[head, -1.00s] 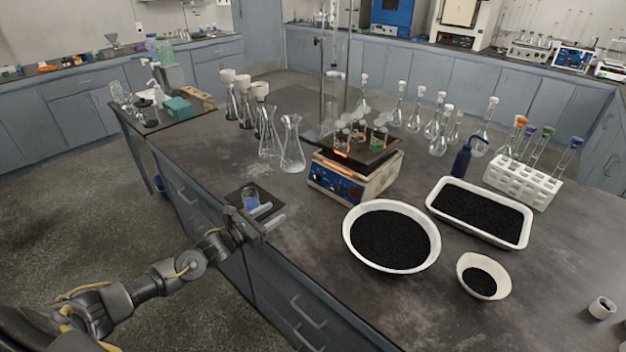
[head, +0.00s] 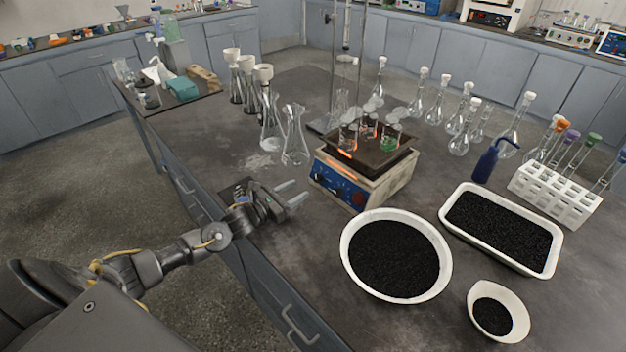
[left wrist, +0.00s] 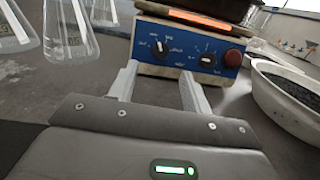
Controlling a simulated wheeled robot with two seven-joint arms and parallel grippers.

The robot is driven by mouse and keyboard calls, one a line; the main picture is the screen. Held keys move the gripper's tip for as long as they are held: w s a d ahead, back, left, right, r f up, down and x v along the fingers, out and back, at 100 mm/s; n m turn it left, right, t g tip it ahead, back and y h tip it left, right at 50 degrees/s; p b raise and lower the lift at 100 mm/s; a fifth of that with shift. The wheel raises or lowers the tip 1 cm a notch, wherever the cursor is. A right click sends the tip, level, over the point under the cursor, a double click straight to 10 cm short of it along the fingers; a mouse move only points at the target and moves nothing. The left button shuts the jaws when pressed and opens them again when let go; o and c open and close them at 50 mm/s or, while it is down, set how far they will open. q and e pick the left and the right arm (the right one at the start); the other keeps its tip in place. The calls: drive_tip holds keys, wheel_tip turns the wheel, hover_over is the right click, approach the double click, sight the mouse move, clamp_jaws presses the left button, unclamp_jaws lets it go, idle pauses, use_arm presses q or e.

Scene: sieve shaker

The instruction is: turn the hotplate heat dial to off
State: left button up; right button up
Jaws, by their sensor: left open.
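The hotplate (head: 385,187) stands on the bench with a blue front panel, glowing orange along its upper front edge. In the left wrist view the blue panel (left wrist: 181,46) has a black dial (left wrist: 159,47) on the left, a second black knob (left wrist: 207,60) and a round red-brown button (left wrist: 233,57) on the right. Which knob is the heat dial I cannot tell for sure. My left gripper (head: 299,193) is open and empty, just in front of the panel and apart from it. In the left wrist view its fingers (left wrist: 158,84) point at the panel. My right gripper is not in view.
Glass beakers (head: 368,127) stand on the hotplate's dark top. Conical flasks (head: 295,140) are left of it. A round white bowl of black grains (head: 350,270) is close on the right, with a white tray (head: 555,245) beyond. A small dark mat is partly behind my left gripper.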

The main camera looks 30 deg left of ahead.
sight(315, 180)
use_arm(q)
drive_tip(key=p+x, duration=0.1)
drive_tip(key=x, duration=0.6)
drive_tip(key=c, duration=1)
